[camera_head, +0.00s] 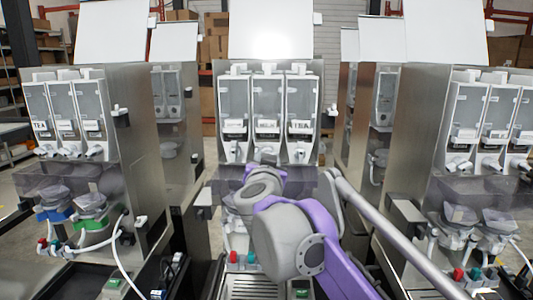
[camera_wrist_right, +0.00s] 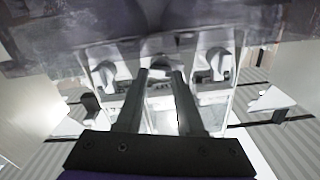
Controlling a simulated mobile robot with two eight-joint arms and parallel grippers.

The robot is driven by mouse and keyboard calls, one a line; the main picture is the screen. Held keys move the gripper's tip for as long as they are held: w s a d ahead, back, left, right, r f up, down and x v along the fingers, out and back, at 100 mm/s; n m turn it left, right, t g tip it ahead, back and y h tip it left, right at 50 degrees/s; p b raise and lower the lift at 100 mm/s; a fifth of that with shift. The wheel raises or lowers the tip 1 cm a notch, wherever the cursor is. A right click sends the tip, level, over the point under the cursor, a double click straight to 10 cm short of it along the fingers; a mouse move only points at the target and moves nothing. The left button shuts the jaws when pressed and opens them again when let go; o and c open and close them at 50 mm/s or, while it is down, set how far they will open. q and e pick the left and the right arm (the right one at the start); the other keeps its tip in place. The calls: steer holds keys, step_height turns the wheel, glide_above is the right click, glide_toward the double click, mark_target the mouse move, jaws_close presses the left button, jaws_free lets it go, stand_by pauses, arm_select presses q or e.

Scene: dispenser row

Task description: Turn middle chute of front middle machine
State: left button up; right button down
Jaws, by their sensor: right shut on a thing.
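The front middle machine (camera_head: 312,70) stands straight ahead in the head view, with three clear canisters side by side and white chutes below them. Its middle chute (camera_wrist_right: 163,70) is between my right gripper's fingers in the wrist view; my own arm mostly covers it in the head view. My right gripper (camera_wrist_right: 160,78) is shut on this chute, one finger on each side. The two neighbouring chutes, one at left (camera_wrist_right: 105,74) and one at right (camera_wrist_right: 217,62) in the wrist view, are apart from the fingers. My left gripper is not in view.
A smoky clear cover (camera_wrist_right: 60,50) lies close to the gripper along the chutes. Similar machines stand at left (camera_head: 125,90) and right (camera_head: 425,95), with more behind. My right arm fills the space before the middle machine's lower half.

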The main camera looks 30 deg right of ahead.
arm_select(q)
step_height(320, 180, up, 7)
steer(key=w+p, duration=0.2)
steer(key=p, duration=0.3)
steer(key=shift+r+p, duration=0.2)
steer(key=shift+p, duration=0.1)
arm_select(e)
steer(key=shift+d+f+m, duration=0.1)
steer(key=shift+m, duration=3.75)
steer(key=shift+d+f+m, duration=0.1)
steer(key=shift+m, duration=3.75)
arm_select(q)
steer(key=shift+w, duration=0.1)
arm_select(e)
steer(key=shift+s, duration=0.1)
steer(key=c, duration=0.5)
jaws_free()
